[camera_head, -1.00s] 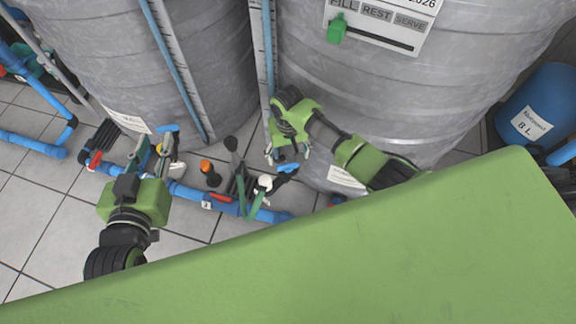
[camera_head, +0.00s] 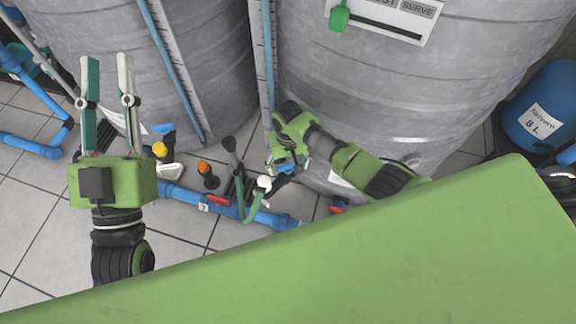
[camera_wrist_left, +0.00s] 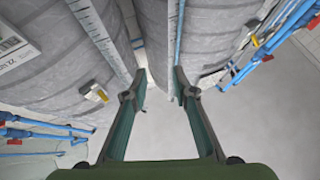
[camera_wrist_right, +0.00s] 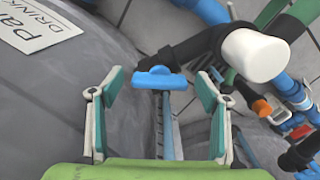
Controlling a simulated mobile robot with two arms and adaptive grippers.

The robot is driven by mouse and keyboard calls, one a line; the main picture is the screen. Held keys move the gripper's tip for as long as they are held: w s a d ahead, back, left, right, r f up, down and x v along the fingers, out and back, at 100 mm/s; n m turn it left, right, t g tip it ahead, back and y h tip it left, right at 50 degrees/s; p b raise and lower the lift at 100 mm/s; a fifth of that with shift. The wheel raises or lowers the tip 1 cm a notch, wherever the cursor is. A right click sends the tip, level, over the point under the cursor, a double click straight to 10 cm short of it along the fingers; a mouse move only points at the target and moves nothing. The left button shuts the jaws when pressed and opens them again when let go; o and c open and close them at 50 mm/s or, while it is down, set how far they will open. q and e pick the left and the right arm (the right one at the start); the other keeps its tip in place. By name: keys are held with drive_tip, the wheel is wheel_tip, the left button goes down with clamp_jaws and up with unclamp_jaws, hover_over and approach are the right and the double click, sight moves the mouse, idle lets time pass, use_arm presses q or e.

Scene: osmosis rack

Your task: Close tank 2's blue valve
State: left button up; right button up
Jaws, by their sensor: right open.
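A blue valve handle (camera_wrist_right: 160,78) on a black fitting shows in the right wrist view, crosswise between the two fingers of my right gripper (camera_wrist_right: 161,92). The fingers are apart, with gaps visible on both sides of the handle. In the head view my right gripper (camera_head: 287,160) is low at the foot of the right tank (camera_head: 400,85) and partly covers the handle. My left gripper (camera_head: 108,98) is open and empty, fingers pointing up the picture in front of the left tank (camera_head: 85,50). It also shows open in the left wrist view (camera_wrist_left: 158,95).
A blue floor pipe (camera_head: 185,196) with a red handle (camera_head: 219,201) runs below. A black-and-orange knob (camera_head: 205,170) and a green hose (camera_head: 254,205) stand close by. A white-capped pipe end (camera_wrist_right: 254,55) is right of the valve. A blue drum (camera_head: 545,105) is far right.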

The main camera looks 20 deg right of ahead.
idle(0.3)
drive_tip(key=c, duration=1.1)
